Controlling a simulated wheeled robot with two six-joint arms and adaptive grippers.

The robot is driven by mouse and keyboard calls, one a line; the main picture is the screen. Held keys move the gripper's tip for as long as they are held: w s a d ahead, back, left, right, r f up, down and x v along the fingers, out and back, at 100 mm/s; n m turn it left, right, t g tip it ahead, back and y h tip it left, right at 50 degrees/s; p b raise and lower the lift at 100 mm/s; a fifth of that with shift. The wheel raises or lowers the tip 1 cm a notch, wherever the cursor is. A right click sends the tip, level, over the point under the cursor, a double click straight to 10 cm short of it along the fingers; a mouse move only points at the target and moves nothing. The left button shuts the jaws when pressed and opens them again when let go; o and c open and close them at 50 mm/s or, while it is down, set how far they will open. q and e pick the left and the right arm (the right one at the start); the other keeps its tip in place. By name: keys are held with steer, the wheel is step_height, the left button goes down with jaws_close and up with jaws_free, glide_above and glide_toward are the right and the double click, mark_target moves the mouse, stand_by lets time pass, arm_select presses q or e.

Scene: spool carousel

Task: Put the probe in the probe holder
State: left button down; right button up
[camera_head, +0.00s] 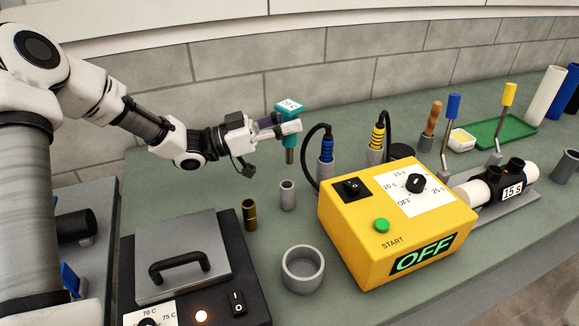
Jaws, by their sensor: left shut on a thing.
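The probe (289,108) has a teal head with a small white display and a brown metal tip pointing down. My left gripper (279,125) reaches in from the left and is shut on the probe, holding it upright in the air. A small grey open cylinder (288,196), which looks like the probe holder, stands on the bench below the probe. The probe's tip is above this cylinder and apart from it. My right gripper is not in view.
A brass cylinder (249,214) and a wide grey cup (302,270) stand nearby. A yellow control box (393,235) is to the right, with blue-ringed (327,149) and yellow-ringed (376,137) cabled tools behind it. A lidded heater (184,255) is front left.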

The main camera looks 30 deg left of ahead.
arm_select(q)
step_height(320, 180, down, 9)
steer(key=s, duration=0.1)
steer(key=shift+s+d, duration=0.2)
steer(key=shift+s, duration=0.15)
steer(key=c, duration=0.8)
jaws_free()
steer(key=shift+w+f, duration=0.15)
steer(key=shift+f, duration=0.05)
steer(key=shift+c, duration=0.2)
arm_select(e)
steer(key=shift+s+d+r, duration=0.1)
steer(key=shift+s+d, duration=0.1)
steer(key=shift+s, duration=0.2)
arm_select(q)
steer(key=shift+r, duration=0.1)
steer(key=r+p+v, duration=0.3)
steer(key=v, duration=1.1)
steer(key=shift+s+a+f+p, duration=0.3)
steer(key=shift+s+a, duration=0.1)
steer(key=shift+a, duration=0.1)
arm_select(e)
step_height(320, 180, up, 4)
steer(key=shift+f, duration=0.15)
